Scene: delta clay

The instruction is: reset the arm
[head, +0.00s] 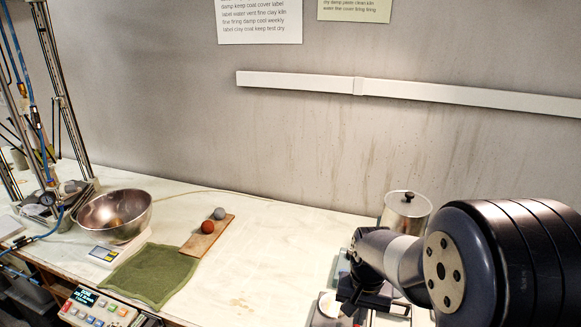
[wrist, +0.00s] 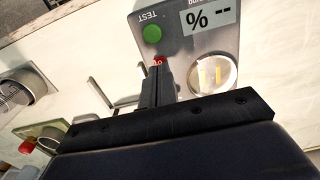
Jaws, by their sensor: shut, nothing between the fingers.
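My arm reaches in from the right of the head view. My gripper (head: 350,300) points down at the right part of the table, over a small grey device. In the wrist view my gripper (wrist: 158,68) has its fingers together with nothing between them. The grey tester (wrist: 198,40) is under the fingertips, with a green button (wrist: 152,34), a red button (wrist: 158,61), a display reading "% --" (wrist: 208,15) and a round cup (wrist: 212,74). The fingertips overlap the red button in the picture; I cannot tell whether they touch it.
A lidded metal pot (head: 405,214) stands behind my gripper. To the left are a wooden board (head: 207,240) with a red ball (head: 207,227) and a grey ball (head: 219,213), a green cloth (head: 150,275), a steel bowl (head: 113,212) and a metal frame (head: 60,90). The table's middle (head: 270,260) is clear.

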